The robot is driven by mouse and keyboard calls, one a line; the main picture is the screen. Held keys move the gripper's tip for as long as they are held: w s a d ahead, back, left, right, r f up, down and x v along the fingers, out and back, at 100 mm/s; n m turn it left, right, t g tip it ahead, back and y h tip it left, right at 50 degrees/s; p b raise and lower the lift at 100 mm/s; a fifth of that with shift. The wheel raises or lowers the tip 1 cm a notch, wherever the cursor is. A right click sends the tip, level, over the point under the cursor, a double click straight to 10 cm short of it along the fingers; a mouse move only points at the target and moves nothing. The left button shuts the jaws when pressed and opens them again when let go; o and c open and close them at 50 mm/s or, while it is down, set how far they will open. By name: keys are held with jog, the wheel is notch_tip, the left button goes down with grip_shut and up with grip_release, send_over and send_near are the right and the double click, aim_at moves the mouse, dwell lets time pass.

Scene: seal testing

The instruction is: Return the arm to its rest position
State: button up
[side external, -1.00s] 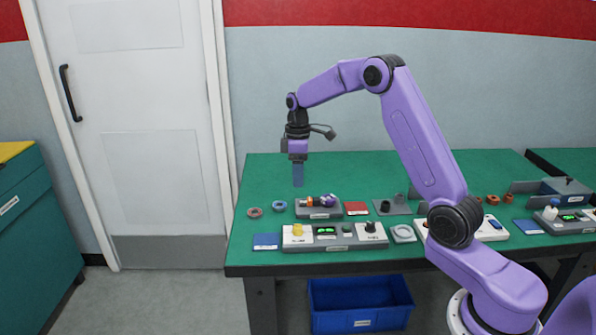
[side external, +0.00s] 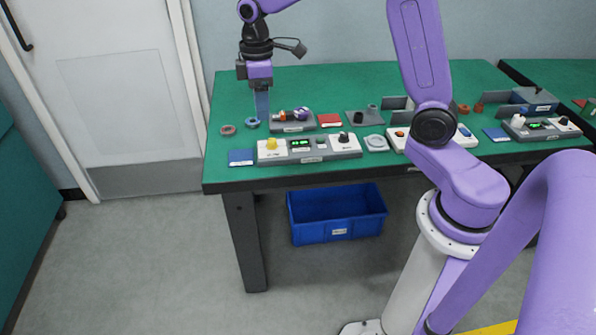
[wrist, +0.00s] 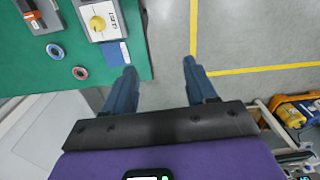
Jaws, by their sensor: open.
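My gripper (side external: 262,103) hangs from the purple arm above the left part of the green bench, pointing down. In the wrist view my gripper (wrist: 158,80) shows two blue fingers spread wide apart with nothing between them. Below the fingers in that view are the bench's end and the grey floor. The arm's upper elbow is cut off by the top edge of the side view.
The green bench (side external: 300,83) carries a grey test unit (side external: 345,147), a blue pad (side external: 241,157), a reddish ring (side external: 228,130), a blue ring (side external: 252,122) and a grey holder (side external: 292,126). A blue bin (side external: 338,215) stands underneath. Yellow lines (wrist: 262,68) mark the floor.

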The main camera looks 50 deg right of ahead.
jog(key=s+a+r+n, duration=0.1)
jog(key=s+a, duration=0.4)
jog(key=s, duration=0.9)
jog(key=s+d+f+n, duration=0.1)
jog(key=s+d, duration=0.1)
jog(key=s, duration=1.4)
jog(key=shift+d+f+n, duration=0.2)
jog(key=shift+d+n, duration=0.05)
jog(key=shift+n, duration=0.15)
dwell(0.8)
